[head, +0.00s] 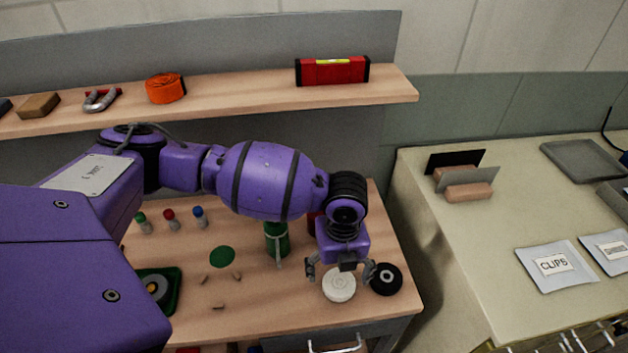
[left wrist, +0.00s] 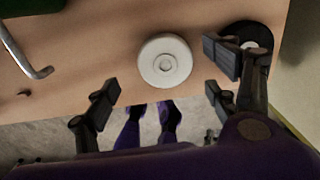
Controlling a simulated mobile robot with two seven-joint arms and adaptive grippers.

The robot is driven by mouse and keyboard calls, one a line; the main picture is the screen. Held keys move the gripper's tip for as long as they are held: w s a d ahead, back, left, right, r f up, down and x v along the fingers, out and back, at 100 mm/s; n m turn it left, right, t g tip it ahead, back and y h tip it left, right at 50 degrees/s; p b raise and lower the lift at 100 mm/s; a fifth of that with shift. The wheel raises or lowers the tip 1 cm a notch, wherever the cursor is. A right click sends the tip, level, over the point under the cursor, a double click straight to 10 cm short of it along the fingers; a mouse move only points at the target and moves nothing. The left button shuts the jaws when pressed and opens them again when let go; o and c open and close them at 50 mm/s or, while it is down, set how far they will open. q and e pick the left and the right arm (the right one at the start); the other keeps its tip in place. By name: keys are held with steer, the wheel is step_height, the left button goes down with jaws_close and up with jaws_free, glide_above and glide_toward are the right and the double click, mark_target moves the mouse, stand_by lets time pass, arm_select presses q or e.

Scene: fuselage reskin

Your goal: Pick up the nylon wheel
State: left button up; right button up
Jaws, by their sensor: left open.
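The nylon wheel, which I take to be the white disc with a raised hub, lies flat on the wooden bench top in the head view (head: 339,284). It also shows in the left wrist view (left wrist: 165,61). My left gripper (head: 340,273) is above it, pointing down, with its fingers open. In the left wrist view the left gripper (left wrist: 165,80) has its fingertips to either side of the wheel, and nothing is between them. A black wheel (head: 386,279) lies close to the right of the white one, partly behind a finger in the wrist view. My right gripper is not in view.
A green cylinder (head: 277,240) stands left of the gripper. Several small bottles (head: 171,219) and a dark green tray (head: 172,283) are further left. A shelf above holds a red level (head: 332,71) and orange strap (head: 165,88). The bench's right edge is near the black wheel.

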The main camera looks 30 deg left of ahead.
mark_target(338, 282)
arm_select(q)
steer(key=f, duration=0.3)
steer(key=shift+w+d+f, duration=0.1)
steer(key=shift+d+f, duration=0.2)
steer(key=shift+f, duration=0.4)
steer(key=c, duration=1.3)
steer(key=shift+r, duration=0.15)
